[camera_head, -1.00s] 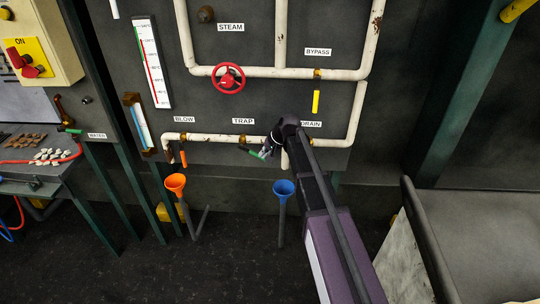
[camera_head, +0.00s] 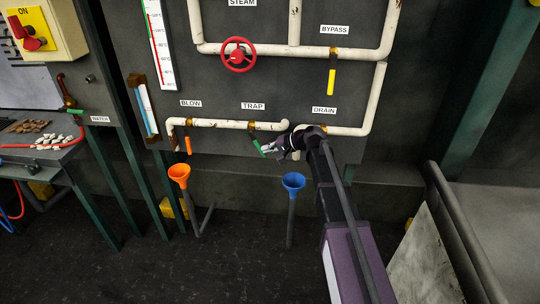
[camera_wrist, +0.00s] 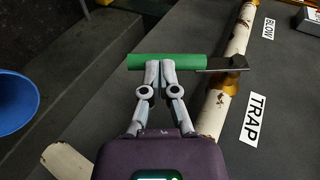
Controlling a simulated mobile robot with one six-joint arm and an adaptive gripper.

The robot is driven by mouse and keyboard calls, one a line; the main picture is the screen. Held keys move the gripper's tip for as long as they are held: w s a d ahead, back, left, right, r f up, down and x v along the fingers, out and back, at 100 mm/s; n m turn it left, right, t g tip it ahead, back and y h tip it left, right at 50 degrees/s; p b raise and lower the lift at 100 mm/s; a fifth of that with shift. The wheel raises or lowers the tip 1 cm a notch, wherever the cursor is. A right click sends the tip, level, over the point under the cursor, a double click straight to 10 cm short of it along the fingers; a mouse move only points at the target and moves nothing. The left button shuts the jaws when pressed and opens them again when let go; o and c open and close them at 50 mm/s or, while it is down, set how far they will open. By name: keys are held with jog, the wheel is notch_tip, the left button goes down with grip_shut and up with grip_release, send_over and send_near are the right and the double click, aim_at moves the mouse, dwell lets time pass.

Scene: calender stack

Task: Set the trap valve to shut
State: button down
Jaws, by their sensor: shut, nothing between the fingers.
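The trap valve has a green-gripped lever (camera_head: 258,147) below the TRAP label. It slants down and to the right from its brass body on the white pipe (camera_head: 225,124). In the wrist view the green lever (camera_wrist: 190,61) lies crosswise to the pipe, not quite square to it. My gripper (camera_head: 268,149) is at the lever's lower right side. In the wrist view the fingertips (camera_wrist: 160,66) are together and meet the lever's side near its middle, not around it. They look in contact with it.
The orange BLOW lever (camera_head: 188,145) and yellow BYPASS lever (camera_head: 331,82) hang down. The red handwheel (camera_head: 238,54) is above. A blue funnel (camera_head: 293,182) stands below my gripper, an orange funnel (camera_head: 179,172) to the left. The DRAIN valve is mostly hidden by my arm.

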jog(key=shift+a+f+t+y+b, duration=0.15)
jog(key=shift+a+f+y+b, duration=0.45)
jog(key=shift+b, duration=0.7)
jog(key=shift+a+f+t+y+b, duration=0.2)
jog(key=shift+f+y+b, duration=0.2)
jog(key=shift+y+b, duration=0.65)
jog(key=shift+w+a+b, duration=0.1)
jog(key=shift+a+b, duration=0.2)
jog(key=shift+b, duration=0.05)
jog(key=shift+a+f, duration=0.2)
jog(key=shift+a, duration=0.45)
